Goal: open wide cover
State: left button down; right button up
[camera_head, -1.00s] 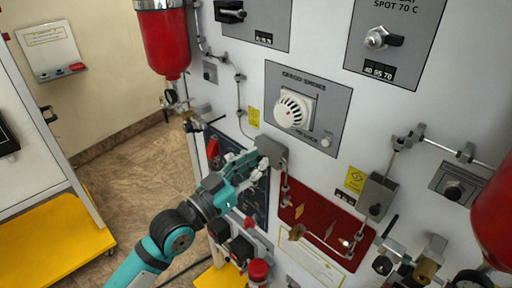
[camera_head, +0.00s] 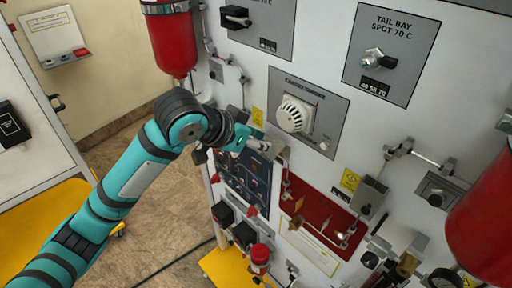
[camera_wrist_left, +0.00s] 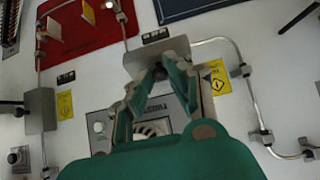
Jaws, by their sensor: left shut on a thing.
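A grey metal cover (camera_wrist_left: 150,50) with a dark knob is on the white panel, at the top middle of the left wrist view. My left gripper (camera_wrist_left: 160,75) has its fingers together around that knob. In the head view my left gripper (camera_head: 262,143) reaches the panel from the left, and the arm and fingers hide most of this cover. A second, narrower grey cover (camera_head: 369,196) with a dark knob sits to the right, and it also shows in the left wrist view (camera_wrist_left: 40,110). My right gripper is not in view.
A round white dial (camera_head: 293,114) is just above the gripper. A red panel (camera_head: 318,215) with thin pipes lies below right. A red bottle (camera_head: 173,42) hangs at upper left and another (camera_head: 485,220) at right. Open floor lies left of the panel.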

aim_at(269, 140)
pick_arm(q)
jog(key=shift+w+d+r+g+y, duration=0.2)
jog(key=shift+r+g+y, duration=0.2)
jog(key=shift+g+y, duration=0.2)
jog(key=shift+w+d+r+g+y, duration=0.25)
jog(key=shift+r+g+y, duration=0.15)
jog(key=shift+g+y, duration=0.2)
jog(key=shift+w+d+r+g+y, duration=0.2)
jog(key=shift+r+g+y, duration=0.2)
jog(key=shift+g+y, duration=0.2)
jog(key=c, duration=1.3)
grip_release()
jog(key=shift+w, duration=0.1)
jog(key=shift+o, duration=0.2)
jog(key=v, duration=1.2)
jog(key=shift+d+f, duration=0.1)
